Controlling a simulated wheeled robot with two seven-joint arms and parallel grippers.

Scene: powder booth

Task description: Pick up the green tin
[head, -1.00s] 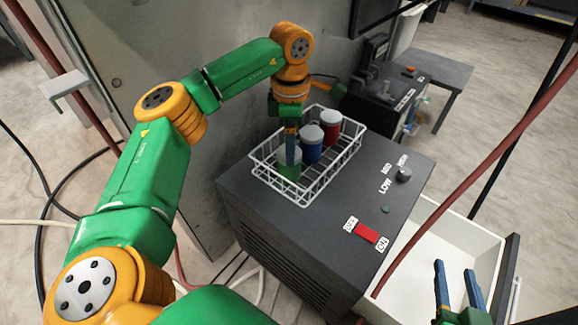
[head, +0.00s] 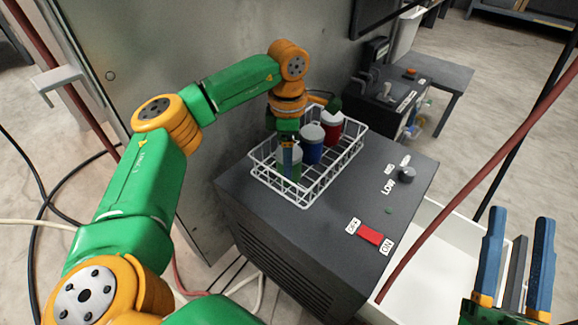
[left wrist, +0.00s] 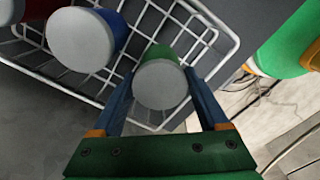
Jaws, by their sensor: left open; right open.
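The green tin (head: 290,170) stands in the near end of a white wire basket (head: 305,199) on a dark grey box. It has a pale grey lid, seen from above in the left wrist view (left wrist: 160,85). My left gripper (head: 287,160) is lowered over the tin. Its open fingers stand on either side of the tin in the left wrist view (left wrist: 164,104); I cannot tell whether they touch it. In the head view the gripper hides part of the tin. My right gripper (head: 518,255) is open and empty at the lower right.
A blue tin (head: 311,146) and a red tin (head: 332,128) stand in the same basket, behind the green one. The dark box (head: 400,215) has a knob and a red switch on top. A red hose (head: 470,185) crosses the right side.

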